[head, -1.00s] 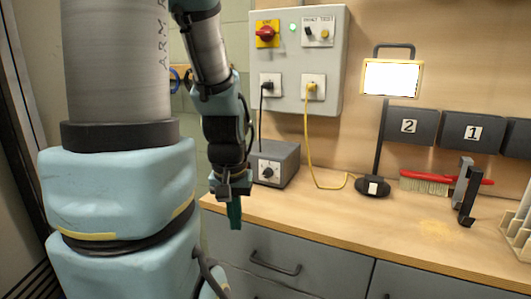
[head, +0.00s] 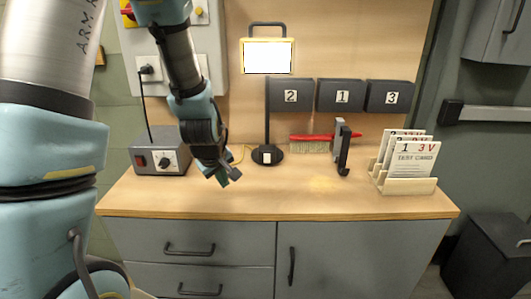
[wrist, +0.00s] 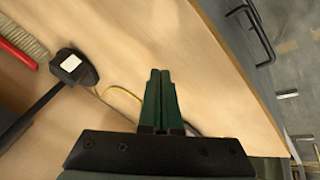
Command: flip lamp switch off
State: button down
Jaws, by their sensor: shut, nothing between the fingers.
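The lamp (head: 267,110) stands upright at the back of the bench, with a bright, lit rectangular head (head: 268,57) on a dark post. Its round black base (head: 267,155) carries a white rocker switch (head: 267,158). In the wrist view the base (wrist: 75,68) and the white switch (wrist: 70,63) are at the upper left. My gripper (head: 229,178) is to the left and in front of the lamp base, above the bench and apart from it. In the wrist view the green fingers (wrist: 161,82) are together and empty.
A red brush (head: 312,145), a dark upright bracket (head: 343,158) and a rack of test cards (head: 408,186) are right of the lamp. The front bench top (head: 290,197) is clear. A yellow cable (wrist: 122,90) lies near the base.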

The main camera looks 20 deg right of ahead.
aim_at(267, 158)
jog(key=d, duration=0.4)
jog(key=s+d+n+h+p, duration=0.1)
jog(key=d, duration=0.2)
jog(key=d+f+n+t+h+p, duration=0.1)
jog(key=d, duration=0.3)
jog(key=shift+s+d, duration=0.3)
jog(key=shift+d, duration=0.05)
jog(key=w+d, duration=0.1)
jog(key=w, duration=0.1)
jog(key=w+d, duration=0.1)
jog(key=w, duration=0.1)
jog(key=w+d+f, duration=0.1)
jog(key=w, duration=0.1)
jog(key=shift+w+f, duration=0.1)
jog(key=shift+w, duration=0.3)
jog(key=shift+w+d, duration=0.3)
jog(key=shift+w, duration=0.3)
dwell(0.8)
jog(key=shift+w+d+f, duration=0.1)
jog(key=shift+w+d, duration=0.1)
jog(key=shift+w, duration=0.15)
jog(key=shift+w+d, duration=0.1)
jog(key=shift+w, duration=0.2)
dwell(0.5)
jog(key=shift+s, duration=0.1)
